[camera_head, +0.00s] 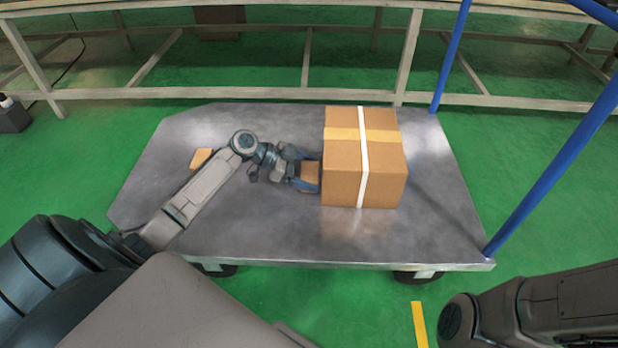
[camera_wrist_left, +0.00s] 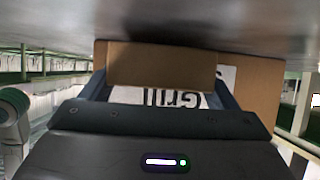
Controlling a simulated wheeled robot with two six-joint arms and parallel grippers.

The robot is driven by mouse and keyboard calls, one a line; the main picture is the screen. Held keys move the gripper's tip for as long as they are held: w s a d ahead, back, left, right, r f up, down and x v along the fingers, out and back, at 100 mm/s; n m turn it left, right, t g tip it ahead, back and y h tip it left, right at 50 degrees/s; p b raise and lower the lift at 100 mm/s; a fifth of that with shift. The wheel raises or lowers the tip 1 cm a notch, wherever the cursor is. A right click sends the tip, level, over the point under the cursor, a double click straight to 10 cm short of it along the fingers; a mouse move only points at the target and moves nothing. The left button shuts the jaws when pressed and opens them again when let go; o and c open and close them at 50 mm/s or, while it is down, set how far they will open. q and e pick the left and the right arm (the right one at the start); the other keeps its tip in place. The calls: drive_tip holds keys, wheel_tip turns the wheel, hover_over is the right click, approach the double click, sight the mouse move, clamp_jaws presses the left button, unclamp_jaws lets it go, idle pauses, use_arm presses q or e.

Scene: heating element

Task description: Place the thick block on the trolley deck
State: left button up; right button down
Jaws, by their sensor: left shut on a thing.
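The trolley deck (camera_head: 255,225) is a grey metal plate across the middle of the head view. My left gripper (camera_head: 307,178) is low over it, shut on a brown block (camera_head: 311,172), just left of a large carton. In the left wrist view the held block (camera_wrist_left: 160,66) sits between the fingers (camera_wrist_left: 160,92), with the deck (camera_wrist_left: 170,18) along the top of the picture. The block is very close to the deck; I cannot tell whether it touches. A smaller tan block (camera_head: 201,157) lies on the deck at the left, beside my left arm. My right gripper is out of view.
The large taped carton (camera_head: 340,180) stands on the deck right beside the held block; its printed side (camera_wrist_left: 258,85) shows behind the block in the wrist view. Blue handle posts (camera_head: 455,50) rise at the deck's right edge. The deck's front left is bare.

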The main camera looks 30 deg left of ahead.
use_arm(q)
drive_tip(key=shift+f, duration=0.55)
drive_tip(key=o, duration=0.9)
